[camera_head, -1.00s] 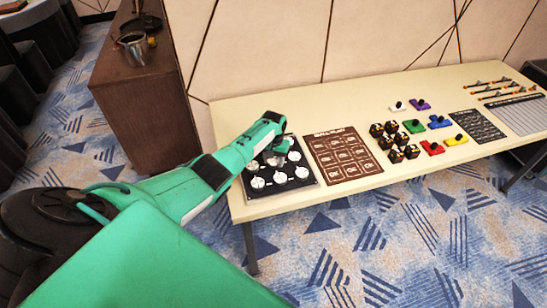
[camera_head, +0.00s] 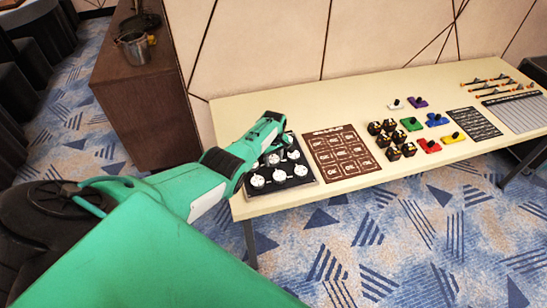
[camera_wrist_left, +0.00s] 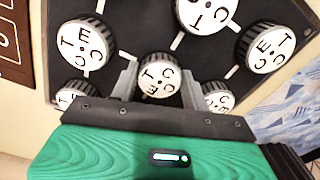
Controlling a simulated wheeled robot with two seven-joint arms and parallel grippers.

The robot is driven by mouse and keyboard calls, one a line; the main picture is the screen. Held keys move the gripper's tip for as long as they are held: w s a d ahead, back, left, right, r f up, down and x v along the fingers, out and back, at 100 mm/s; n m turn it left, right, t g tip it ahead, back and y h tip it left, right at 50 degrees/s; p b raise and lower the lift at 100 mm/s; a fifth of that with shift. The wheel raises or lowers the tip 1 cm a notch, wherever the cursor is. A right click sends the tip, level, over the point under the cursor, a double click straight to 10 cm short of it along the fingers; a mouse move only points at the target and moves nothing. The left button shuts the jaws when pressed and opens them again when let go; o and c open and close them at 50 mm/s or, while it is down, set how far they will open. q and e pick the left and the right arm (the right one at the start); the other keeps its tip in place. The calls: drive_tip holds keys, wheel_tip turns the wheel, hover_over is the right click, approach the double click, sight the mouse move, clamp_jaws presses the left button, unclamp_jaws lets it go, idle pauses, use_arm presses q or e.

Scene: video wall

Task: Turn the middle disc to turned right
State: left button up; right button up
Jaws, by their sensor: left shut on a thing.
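The black board (camera_head: 308,178) with several round white-faced discs lies at the left end of the long table. My left gripper (camera_head: 271,153) is over the back part of this board. In the left wrist view, its two grey fingers (camera_wrist_left: 158,84) stand on either side of the middle disc (camera_wrist_left: 158,75), closed on its dark ribbed rim. That disc's white face carries the letters T, E and C, tilted. Other lettered discs surround it, such as one at the upper left (camera_wrist_left: 85,48) and one at the right (camera_wrist_left: 265,48). My right gripper is not in view.
A brown printed board (camera_head: 341,153) lies just right of the disc board. Dark cubes (camera_head: 393,140), coloured blocks (camera_head: 428,145) and slender tools sit farther right on the table (camera_head: 235,108). A brown cabinet with a metal bucket (camera_head: 133,48) stands at the left.

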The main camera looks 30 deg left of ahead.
sight(274, 159)
use_arm(q)
drive_tip(key=shift+w+r+n, duration=0.1)
drive_tip(key=shift+r+n, duration=0.05)
drive_tip(key=shift+n, duration=0.65)
drive_tip(key=o, duration=0.9)
drive_tip(key=shift+o, duration=0.5)
wheel_tip(274, 159, up, 6)
drive_tip(key=shift+p, duration=0.95)
wheel_tip(274, 159, up, 8)
drive_tip(key=shift+b, duration=0.35)
